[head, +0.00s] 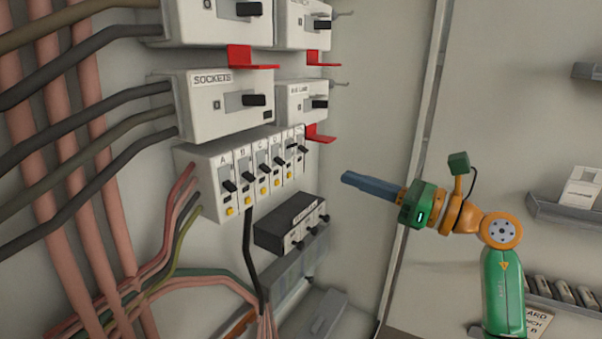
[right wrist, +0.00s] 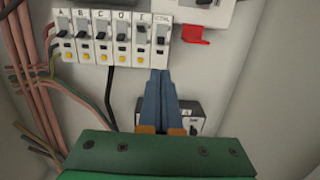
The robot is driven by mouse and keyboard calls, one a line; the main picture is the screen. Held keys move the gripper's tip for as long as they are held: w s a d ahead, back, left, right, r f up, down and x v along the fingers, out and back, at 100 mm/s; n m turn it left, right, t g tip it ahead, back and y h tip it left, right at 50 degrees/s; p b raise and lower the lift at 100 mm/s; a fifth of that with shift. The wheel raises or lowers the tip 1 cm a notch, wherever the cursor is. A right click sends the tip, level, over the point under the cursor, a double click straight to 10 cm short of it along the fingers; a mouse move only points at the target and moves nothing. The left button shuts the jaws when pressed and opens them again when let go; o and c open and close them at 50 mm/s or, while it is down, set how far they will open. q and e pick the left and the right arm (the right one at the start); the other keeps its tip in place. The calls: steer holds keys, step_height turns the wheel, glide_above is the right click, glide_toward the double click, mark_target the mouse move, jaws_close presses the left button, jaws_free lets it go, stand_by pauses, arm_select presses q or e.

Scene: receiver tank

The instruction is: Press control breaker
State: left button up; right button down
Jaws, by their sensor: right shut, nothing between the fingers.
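A row of white breakers (head: 205,180) marked with letters is mounted on the panel, and it also shows in the right wrist view (right wrist: 99,52). The control breaker (right wrist: 161,24) is the rightmost one, with a label that seems to read CTRL; in the head view it is the far right end of the row and is small. Whether its dark lever is up or down is hard to tell. My right gripper (head: 346,179) is shut and empty, its blue fingers pointing left at the panel. In the wrist view its fingertips (right wrist: 160,73) appear just below the control breaker, seemingly apart from it.
A dark switch box (head: 285,225) sits below the row. White switch boxes (head: 205,105) with red tabs (head: 250,58) are above. Pink pipes and dark cables (head: 90,140) run at the left. A cabinet edge (head: 425,130) stands behind my right gripper. Shelves (head: 565,208) are at the right.

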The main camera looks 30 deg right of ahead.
steer(key=v, duration=0.2)
steer(key=p, duration=0.5)
glide_toward(300, 156)
steer(key=x, duration=0.5)
steer(key=shift+w+a, duration=0.25)
steer(key=shift+w+a+f+p, duration=0.1)
steer(key=shift+w+a+p, duration=0.2)
steer(key=shift+w, duration=0.25)
arm_select(q)
steer(key=r, duration=0.5)
steer(key=shift+s+d+r, duration=0.15)
steer(key=shift+s+r, duration=0.2)
steer(key=shift+s, duration=0.05)
steer(key=shift+r, duration=0.1)
steer(key=shift+r+p, duration=0.45)
steer(key=shift+p, duration=0.05)
arm_select(e)
steer(key=shift+s+d+r+h, duration=0.1)
steer(key=shift+s+r+h, duration=0.1)
steer(key=shift+h, duration=0.2)
arm_select(q)
steer(key=shift+r+p, duration=0.35)
arm_select(e)
steer(key=shift+r+g, duration=0.15)
steer(key=shift+g, duration=0.35)
